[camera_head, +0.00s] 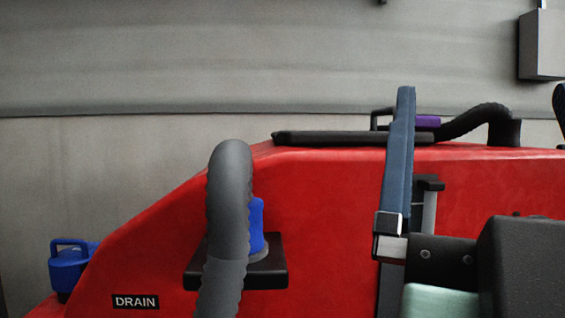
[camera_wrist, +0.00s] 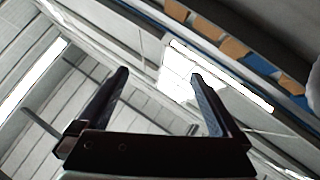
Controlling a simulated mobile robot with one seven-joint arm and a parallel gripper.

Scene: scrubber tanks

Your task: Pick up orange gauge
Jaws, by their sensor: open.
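I see no orange gauge in either view. My gripper (camera_head: 405,92) stands in front of the red scrubber tank (camera_head: 330,190) in the head view, with its fingers pointing up. One finger hides the other there. In the wrist view my gripper (camera_wrist: 159,75) is open, with its two fingers apart and nothing between them. That view looks up at the ceiling.
A grey ribbed hose (camera_head: 228,200) rises before a blue fitting (camera_head: 257,226). A blue cap (camera_head: 68,266) sits at the lower left. A black lid (camera_head: 340,138), a purple part (camera_head: 427,121) and a black hose (camera_head: 475,118) are on top of the tank.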

